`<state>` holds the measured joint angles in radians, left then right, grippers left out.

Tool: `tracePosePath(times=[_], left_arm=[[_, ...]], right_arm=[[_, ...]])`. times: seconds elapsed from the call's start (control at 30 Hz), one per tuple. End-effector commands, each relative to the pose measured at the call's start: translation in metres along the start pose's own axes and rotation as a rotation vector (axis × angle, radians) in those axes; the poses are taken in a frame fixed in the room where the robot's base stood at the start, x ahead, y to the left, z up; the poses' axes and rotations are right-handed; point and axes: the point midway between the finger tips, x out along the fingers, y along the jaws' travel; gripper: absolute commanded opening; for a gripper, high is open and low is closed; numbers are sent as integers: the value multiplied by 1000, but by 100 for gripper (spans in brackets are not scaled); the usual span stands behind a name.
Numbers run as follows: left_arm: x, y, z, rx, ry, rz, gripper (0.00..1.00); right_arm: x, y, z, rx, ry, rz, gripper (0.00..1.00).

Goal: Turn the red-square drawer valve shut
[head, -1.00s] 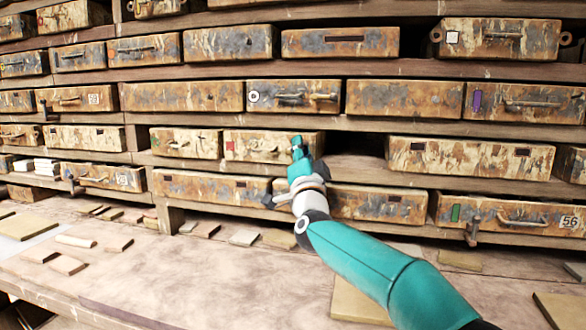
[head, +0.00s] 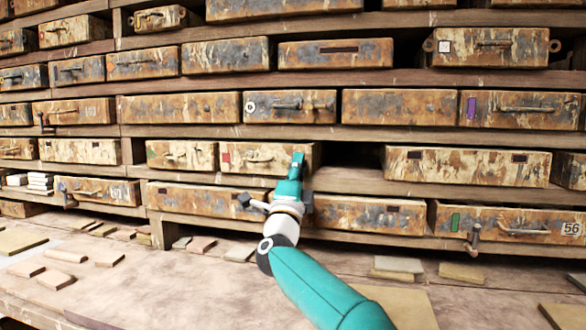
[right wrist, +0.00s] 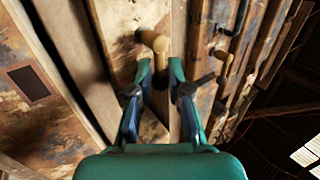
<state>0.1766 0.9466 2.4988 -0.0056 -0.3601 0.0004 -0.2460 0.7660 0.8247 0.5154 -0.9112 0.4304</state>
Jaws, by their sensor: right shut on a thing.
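The red-square drawer (head: 240,167) is a rusty, cream-streaked drawer in the second row from the bottom, with a small red square (head: 226,157) at the left of its face. My right gripper (head: 297,161) is at the right end of that face. In the right wrist view, the gripper (right wrist: 160,70) is shut on a brass-coloured valve handle (right wrist: 160,45), with one finger on each side of it. The gripper hides the valve in the head view. My left gripper is out of view.
A dark open slot (head: 352,158) lies just right of the drawer. A drawer with a green mark (head: 455,222) has a handle and a valve sticking out at lower right. Loose tiles (head: 58,280) lie on the bench below.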

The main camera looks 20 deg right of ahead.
Motion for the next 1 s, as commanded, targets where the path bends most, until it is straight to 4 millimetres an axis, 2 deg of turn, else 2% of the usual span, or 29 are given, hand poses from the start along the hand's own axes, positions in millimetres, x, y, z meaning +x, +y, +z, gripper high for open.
tracePosePath(times=[0.03,0.3,0.33,0.4,0.43,0.77,1.0], left_arm=[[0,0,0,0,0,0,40],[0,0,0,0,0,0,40],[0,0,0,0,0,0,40],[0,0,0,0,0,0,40],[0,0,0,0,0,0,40],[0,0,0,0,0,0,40],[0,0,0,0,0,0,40]], right_arm=[[-1,5,0,1,2,8,0],[-1,6,1,0,1,9,0],[-1,6,1,0,1,9,20],[-1,6,1,0,0,9,32],[-1,6,1,-1,0,9,35],[-2,3,1,0,-1,4,35],[-14,2,2,-1,-3,5,35]])
